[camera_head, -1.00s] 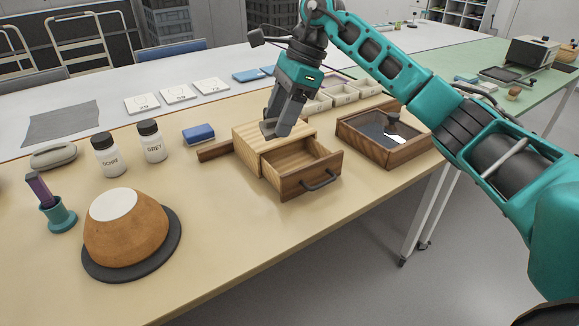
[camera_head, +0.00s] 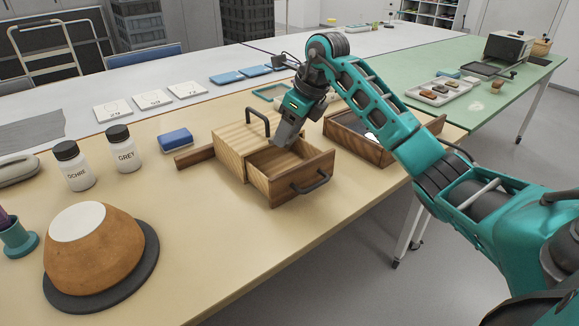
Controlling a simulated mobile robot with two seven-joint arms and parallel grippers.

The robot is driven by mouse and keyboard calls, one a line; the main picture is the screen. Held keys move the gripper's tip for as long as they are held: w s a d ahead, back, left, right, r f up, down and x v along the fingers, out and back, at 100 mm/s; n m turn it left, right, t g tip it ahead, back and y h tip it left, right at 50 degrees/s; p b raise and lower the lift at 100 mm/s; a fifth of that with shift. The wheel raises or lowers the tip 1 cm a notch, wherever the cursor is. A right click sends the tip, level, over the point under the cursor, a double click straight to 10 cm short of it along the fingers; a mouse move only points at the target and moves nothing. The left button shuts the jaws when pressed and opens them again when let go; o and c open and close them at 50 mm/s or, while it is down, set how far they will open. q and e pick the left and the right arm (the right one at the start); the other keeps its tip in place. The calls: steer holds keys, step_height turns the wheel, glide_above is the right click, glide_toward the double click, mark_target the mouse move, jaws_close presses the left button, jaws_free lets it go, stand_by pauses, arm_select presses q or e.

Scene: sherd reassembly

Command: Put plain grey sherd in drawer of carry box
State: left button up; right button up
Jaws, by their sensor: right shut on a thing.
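The wooden carry box (camera_head: 228,140) stands on the near table with a dark handle on top. Its drawer (camera_head: 322,166) is pulled out toward the front right, with a dark bar handle on its front. My right gripper (camera_head: 281,144) points down over the open drawer, its fingertips at or just inside the drawer's opening. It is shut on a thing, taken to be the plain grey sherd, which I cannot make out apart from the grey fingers. My left gripper is not in view.
A wooden case (camera_head: 352,140) stands close to the right of the drawer. The table front is clear.

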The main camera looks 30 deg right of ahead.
step_height(320, 180, down, 9)
steer(key=shift+r+b, duration=0.2)
steer(key=shift+b, duration=0.55)
steer(key=shift+f, duration=0.15)
steer(key=o, duration=0.8)
steer(key=shift+r, duration=0.25)
steer(key=p+v, duration=0.2)
steer(key=v, duration=1)
